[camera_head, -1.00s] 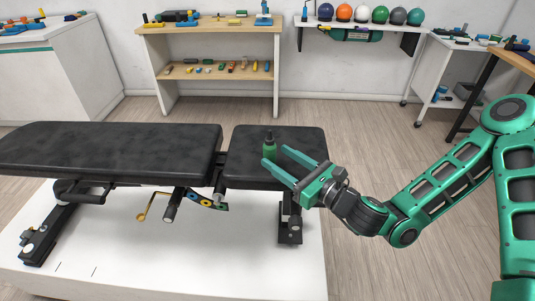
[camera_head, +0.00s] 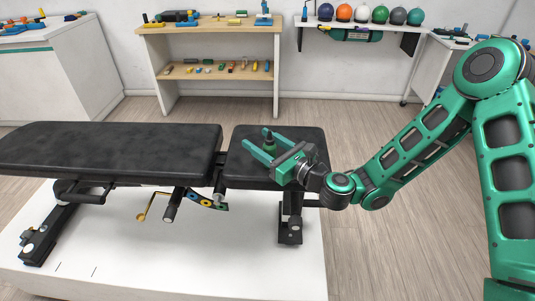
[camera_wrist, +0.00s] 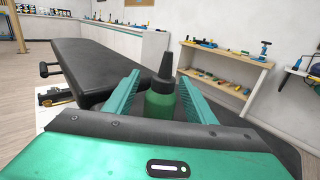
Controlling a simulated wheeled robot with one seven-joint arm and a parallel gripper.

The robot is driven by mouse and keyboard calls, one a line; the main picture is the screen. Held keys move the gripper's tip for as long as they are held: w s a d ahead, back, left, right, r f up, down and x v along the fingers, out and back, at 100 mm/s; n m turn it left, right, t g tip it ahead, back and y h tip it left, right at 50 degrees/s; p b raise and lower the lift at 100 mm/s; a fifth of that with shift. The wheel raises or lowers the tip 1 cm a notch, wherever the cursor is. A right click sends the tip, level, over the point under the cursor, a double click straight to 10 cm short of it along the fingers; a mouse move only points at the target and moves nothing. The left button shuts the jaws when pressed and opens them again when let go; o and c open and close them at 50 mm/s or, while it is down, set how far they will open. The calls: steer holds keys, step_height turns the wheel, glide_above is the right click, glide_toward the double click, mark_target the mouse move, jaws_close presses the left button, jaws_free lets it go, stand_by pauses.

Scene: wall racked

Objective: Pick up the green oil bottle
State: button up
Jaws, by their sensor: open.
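The green oil bottle (camera_head: 270,147) stands upright on the small pad of the black bench (camera_head: 237,176), its lower part partly hidden by my gripper in the head view. In the wrist view the bottle (camera_wrist: 161,98) shows a green body and a dark pointed nozzle, between the two fingers. My gripper (camera_head: 258,142) is open, with one green finger on each side of the bottle. In the wrist view gaps show between the bottle and the fingers (camera_wrist: 160,92), wider on the left.
The long bench pad (camera_head: 110,150) lies to the left, with a gap before the small pad. A wooden shelf (camera_head: 215,27) with small items and a wall rack of colored balls (camera_head: 360,22) stand behind. The floor (camera_head: 380,125) right of the bench is clear.

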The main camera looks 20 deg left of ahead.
steer(key=c, duration=1.2)
steer(key=shift+a+r, duration=0.1)
steer(key=shift+r, duration=0.7)
steer(key=shift+s+a+r, duration=1.2)
steer(key=shift+s+r, duration=0.25)
steer(key=shift+r, duration=0.1)
steer(key=shift+s+a+r, duration=1.2)
steer(key=shift+s+r, duration=0.3)
steer(key=shift+s+a+r, duration=1.2)
steer(key=shift+s+r, duration=0.25)
steer(key=shift+r, duration=0.1)
